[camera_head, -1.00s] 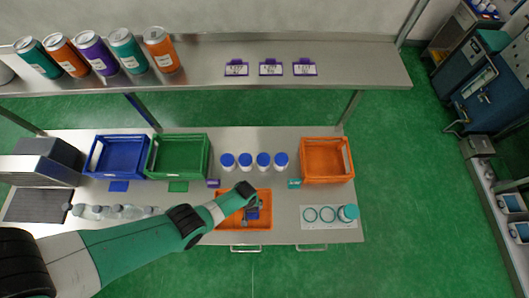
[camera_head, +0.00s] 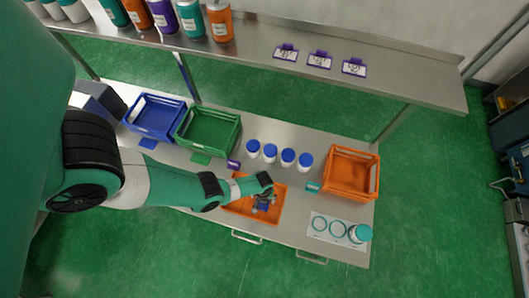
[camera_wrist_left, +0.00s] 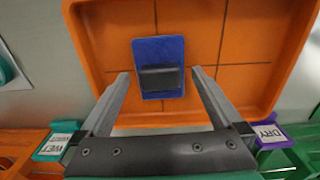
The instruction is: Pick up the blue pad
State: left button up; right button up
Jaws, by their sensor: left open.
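The blue pad (camera_wrist_left: 158,54) lies flat in the shallow orange tray (camera_wrist_left: 270,75) and has a dark raised grip block (camera_wrist_left: 161,79) across its middle. In the head view the pad (camera_head: 262,207) is partly covered by my left gripper (camera_head: 266,199), which is over the tray (camera_head: 240,206). In the left wrist view my left gripper (camera_wrist_left: 160,76) is open, with one finger on each side of the pad and its grip block. Gaps show between the fingers and the pad. Their height above the pad is hard to tell. My right gripper is not in view.
Blue-capped bottles (camera_head: 271,153) stand behind the tray. A deep orange crate (camera_head: 350,172), green crate (camera_head: 208,130) and blue crate (camera_head: 155,117) line the bench back. A teal WET tag (camera_wrist_left: 56,146) and purple DRY tag (camera_wrist_left: 270,135) are nearby. A shelf (camera_head: 390,80) overhangs.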

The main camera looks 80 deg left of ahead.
pick_arm(q)
jog(key=shift+f, duration=0.8)
jog(key=shift+r, duration=0.2)
jog(key=c, duration=1.3)
jog(key=shift+r, duration=0.1)
